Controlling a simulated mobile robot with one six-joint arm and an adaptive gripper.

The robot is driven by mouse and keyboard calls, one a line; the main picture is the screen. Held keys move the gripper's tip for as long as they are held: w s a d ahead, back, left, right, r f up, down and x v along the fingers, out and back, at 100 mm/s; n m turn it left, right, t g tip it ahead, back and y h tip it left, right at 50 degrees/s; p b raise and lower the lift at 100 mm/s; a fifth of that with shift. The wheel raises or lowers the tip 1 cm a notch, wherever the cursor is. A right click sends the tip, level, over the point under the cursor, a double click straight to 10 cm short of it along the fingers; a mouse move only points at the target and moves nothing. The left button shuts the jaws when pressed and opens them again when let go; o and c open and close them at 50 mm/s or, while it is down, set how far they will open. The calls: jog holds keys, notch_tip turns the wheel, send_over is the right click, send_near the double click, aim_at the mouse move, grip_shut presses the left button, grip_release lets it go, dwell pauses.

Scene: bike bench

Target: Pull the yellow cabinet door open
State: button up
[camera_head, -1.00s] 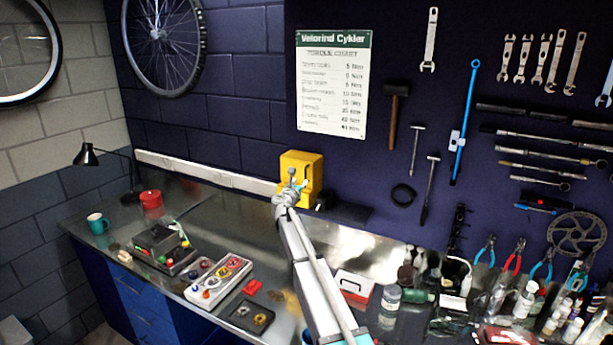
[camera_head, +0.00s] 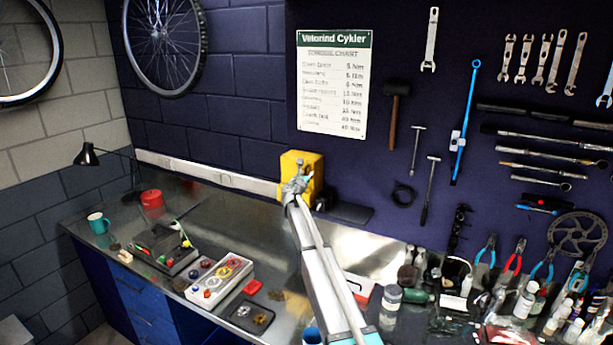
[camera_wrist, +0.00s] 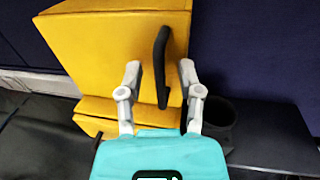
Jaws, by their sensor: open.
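The yellow cabinet (camera_head: 311,168) stands at the back of the bench against the wall. In the wrist view its yellow door (camera_wrist: 110,50) fills the upper left and carries a black bar handle (camera_wrist: 161,68). My gripper (camera_wrist: 160,75) is open, with one grey finger on each side of the handle's lower part. I cannot tell whether either finger touches it. In the head view my gripper (camera_head: 300,180) is in front of the cabinet and hides part of it. The door looks shut.
A dark cup-like thing (camera_wrist: 218,117) stands right of the cabinet on a black mat (camera_wrist: 270,135). A white rail (camera_head: 215,177) runs along the wall to the left. Trays with small parts (camera_head: 218,280) and several bottles lie nearer the front.

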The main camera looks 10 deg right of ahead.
grip_shut()
dwell(0.3)
